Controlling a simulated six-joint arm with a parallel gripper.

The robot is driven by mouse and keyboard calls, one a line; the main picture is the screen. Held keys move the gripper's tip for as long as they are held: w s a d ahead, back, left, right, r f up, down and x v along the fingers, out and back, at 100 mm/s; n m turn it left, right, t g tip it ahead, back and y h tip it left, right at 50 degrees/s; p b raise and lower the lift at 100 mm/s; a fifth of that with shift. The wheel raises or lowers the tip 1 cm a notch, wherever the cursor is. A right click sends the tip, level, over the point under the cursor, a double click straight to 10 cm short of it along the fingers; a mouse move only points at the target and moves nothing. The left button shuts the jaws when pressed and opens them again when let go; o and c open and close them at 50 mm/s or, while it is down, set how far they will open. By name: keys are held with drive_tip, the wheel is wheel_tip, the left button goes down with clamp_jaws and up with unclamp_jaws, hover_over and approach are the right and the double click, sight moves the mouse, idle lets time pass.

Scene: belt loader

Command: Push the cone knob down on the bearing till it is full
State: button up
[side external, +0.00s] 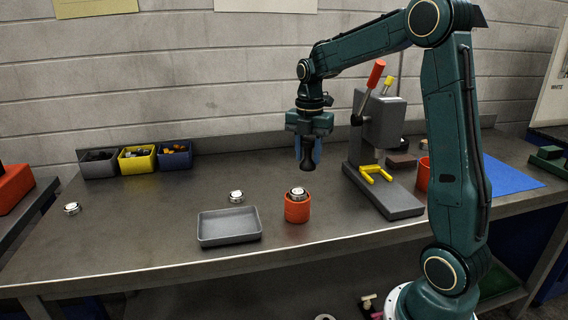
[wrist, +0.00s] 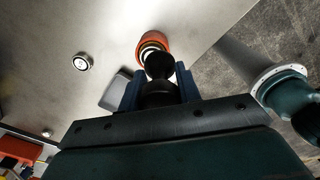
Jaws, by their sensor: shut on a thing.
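My gripper (side external: 307,160) is shut on the black cone knob (side external: 307,166) and holds it upright in the air, above and slightly behind the orange cup. In the wrist view the knob (wrist: 158,68) sits between the blue fingers (wrist: 158,90), its narrow end towards the cup. The silver bearing (side external: 298,192) sits in the top of the orange cup (side external: 297,210) on the bench. In the wrist view the knob partly covers the bearing (wrist: 153,41) and the cup (wrist: 140,52). The knob and bearing are apart.
A grey tray (side external: 229,241) stands left of the cup, with a second bearing (side external: 236,197) behind it. Another bearing (side external: 72,209) lies far left. A grey press (side external: 380,135) with a red-handled lever stands close on the right. Three small bins (side external: 137,165) stand at the back left.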

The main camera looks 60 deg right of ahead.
drive_tip(key=shift+w+a+r, duration=0.65)
drive_tip(key=shift+w+a, duration=0.25)
drive_tip(key=shift+f, duration=0.15)
hover_over(298, 191)
drive_tip(key=shift+w+f, duration=0.1)
drive_tip(key=shift+f, duration=3.55)
drive_tip(key=shift+f, duration=0.85)
drive_tip(key=shift+r, duration=0.15)
wheel_tip(298, 191, up, 9)
idle(0.7)
idle(0.5)
drive_tip(key=shift+f, duration=0.2)
